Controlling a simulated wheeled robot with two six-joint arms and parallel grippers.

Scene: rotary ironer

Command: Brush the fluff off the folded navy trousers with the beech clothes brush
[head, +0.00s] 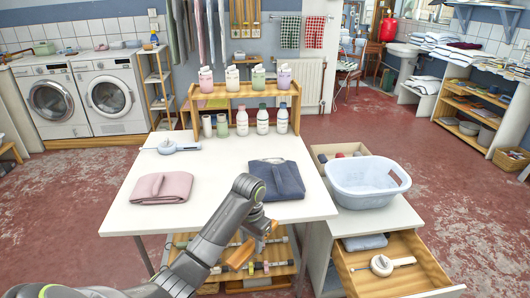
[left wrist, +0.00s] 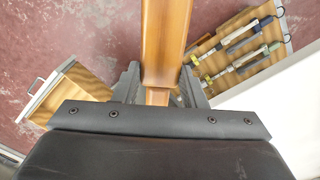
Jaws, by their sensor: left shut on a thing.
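The folded navy trousers (head: 277,180) lie on the right part of the white table, near its front edge. No fluff can be made out on them at this size. My left gripper (head: 262,230) is at the table's front edge, just nearer to me than the trousers and apart from them. It is shut on the beech clothes brush (head: 239,256), which points down and to the left in the head view. In the left wrist view the brush's wooden body (left wrist: 166,40) runs up from between the fingers (left wrist: 158,92); its bristles are hidden. My right gripper is not in view.
Folded pink cloth (head: 160,188) lies at the table's (head: 215,180) left. A wooden rack (head: 243,92) with bottles stands at the back. A pale blue basket (head: 367,182) sits on the cabinet at right, above an open drawer (head: 395,275). Clear tabletop lies between cloth and trousers.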

